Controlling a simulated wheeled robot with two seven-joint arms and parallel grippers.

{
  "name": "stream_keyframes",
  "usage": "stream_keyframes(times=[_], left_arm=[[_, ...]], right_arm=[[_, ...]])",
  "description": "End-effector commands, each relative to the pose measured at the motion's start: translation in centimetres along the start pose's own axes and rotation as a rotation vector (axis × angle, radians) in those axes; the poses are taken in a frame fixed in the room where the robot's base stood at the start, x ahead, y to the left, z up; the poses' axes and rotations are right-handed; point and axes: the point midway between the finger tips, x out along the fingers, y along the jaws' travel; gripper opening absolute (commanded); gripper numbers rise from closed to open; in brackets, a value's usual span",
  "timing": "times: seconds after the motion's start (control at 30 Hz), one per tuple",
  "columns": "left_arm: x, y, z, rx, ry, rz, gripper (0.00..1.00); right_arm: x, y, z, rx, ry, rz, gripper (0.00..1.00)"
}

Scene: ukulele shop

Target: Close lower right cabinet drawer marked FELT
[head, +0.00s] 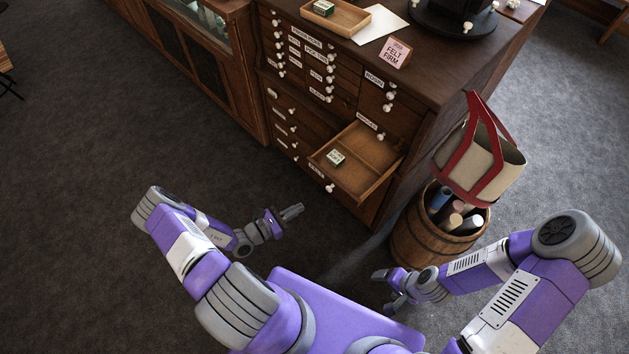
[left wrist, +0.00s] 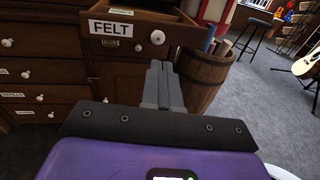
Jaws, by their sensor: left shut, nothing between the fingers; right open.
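The FELT drawer (head: 369,153) at the lower right of the dark wooden cabinet (head: 410,95) is pulled out. A small box (head: 335,157) lies inside it. In the left wrist view, the drawer front (left wrist: 131,44) bears a white FELT label (left wrist: 111,28) and a round white knob (left wrist: 158,37). My left gripper (head: 298,209) is shut and empty, in front of the drawer, pointing toward it. Its closed fingers (left wrist: 162,85) show just below and right of the knob; I cannot tell the exact gap. My right gripper (head: 386,291) is open and empty, low near the barrel.
A wooden barrel (head: 408,234) with rolled tubes stands right of the drawer, with a red-trimmed cream object (head: 500,158) above it. A tray (head: 336,17) and a FELT FIRM sign (head: 394,53) are on the cabinet top. The carpet (head: 90,130) at left is clear.

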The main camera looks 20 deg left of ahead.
Motion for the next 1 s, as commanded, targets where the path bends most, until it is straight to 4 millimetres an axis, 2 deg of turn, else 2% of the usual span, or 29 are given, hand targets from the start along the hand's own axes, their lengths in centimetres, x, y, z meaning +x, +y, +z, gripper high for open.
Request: stream_keyframes(times=[0.03,0.1,0.27,0.7,0.83,1.0], left_arm=[[-0.8,1.6,-0.4,-0.007,-0.017,0.076,0.0],[-1.5,3.0,-0.5,-0.01,-0.034,0.143,0.0],[-0.8,4.0,-0.5,-0.01,-0.044,0.181,0.0],[8.0,5.4,-0.1,-0.011,-0.043,0.174,0.0],[10.0,5.8,-0.1,-0.012,-0.042,0.174,0.0],[11.5,6.1,0.0,-0.011,-0.041,0.175,0.0]], right_arm=[[0.1,0.1,0.0,0.0,0.0,0.0,0.77],[0.2,0.1,0.0,0.0,0.0,0.0,0.77],[0.3,0.1,0.0,0.0,0.0,0.0,0.77],[1.2,0.4,-0.1,0.0,0.0,0.0,0.77],[1.5,0.6,-0.1,0.0,0.0,0.0,0.77],[1.7,0.6,-0.1,0.0,0.0,0.0,0.77]])
